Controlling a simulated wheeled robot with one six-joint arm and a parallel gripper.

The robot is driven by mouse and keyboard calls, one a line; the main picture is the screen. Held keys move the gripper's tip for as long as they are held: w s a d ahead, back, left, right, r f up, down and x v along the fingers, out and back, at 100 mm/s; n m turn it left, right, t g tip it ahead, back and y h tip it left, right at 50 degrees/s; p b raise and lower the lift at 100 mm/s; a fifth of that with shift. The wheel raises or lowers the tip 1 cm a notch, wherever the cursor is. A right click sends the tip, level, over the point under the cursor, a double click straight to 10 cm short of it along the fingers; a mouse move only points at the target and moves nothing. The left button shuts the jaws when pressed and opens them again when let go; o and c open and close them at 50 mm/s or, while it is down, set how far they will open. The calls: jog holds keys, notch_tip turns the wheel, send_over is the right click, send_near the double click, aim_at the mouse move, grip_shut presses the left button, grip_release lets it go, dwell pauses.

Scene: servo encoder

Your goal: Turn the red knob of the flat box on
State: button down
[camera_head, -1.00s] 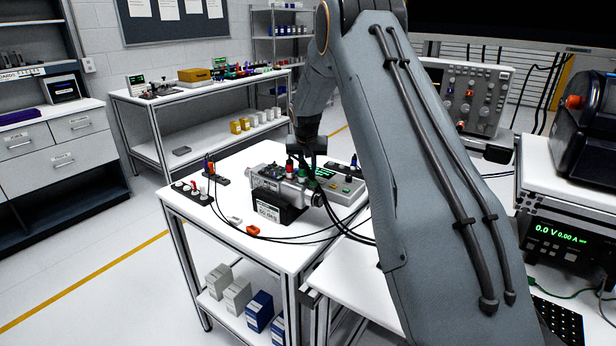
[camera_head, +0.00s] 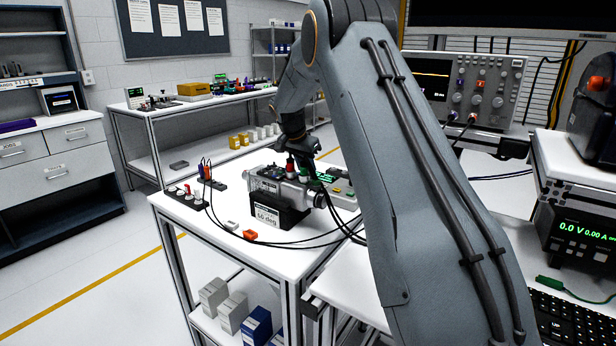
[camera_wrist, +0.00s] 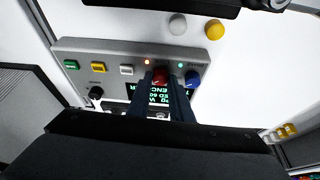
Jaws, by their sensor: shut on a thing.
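In the wrist view the grey flat box (camera_wrist: 118,50) lies on the white table, with its display (camera_wrist: 163,105) partly covered by my fingers. The red knob (camera_wrist: 160,75) is between the fingertips of my gripper (camera_wrist: 161,80), which is shut on it. Small lit lamps show on the box on either side of the knob. A blue knob (camera_wrist: 192,77) is just right of my right finger. In the head view my gripper (camera_head: 303,152) is at the box (camera_head: 344,200), which is partly hidden behind the servo unit and my arm.
Green, yellow and white buttons (camera_wrist: 98,67) and a black knob (camera_wrist: 96,92) are on the box's left. Grey and yellow domed parts (camera_wrist: 196,27) stand beyond it. In the head view the servo unit (camera_head: 275,190) with cables stands close in front.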

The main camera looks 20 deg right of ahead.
dwell(0.3)
jog(key=c, duration=1.6)
grip_release()
jog(key=shift+a, duration=0.1)
jog(key=shift+b+v, duration=0.7)
jog(key=shift+v, duration=3.2)
jog(key=shift+w, duration=0.1)
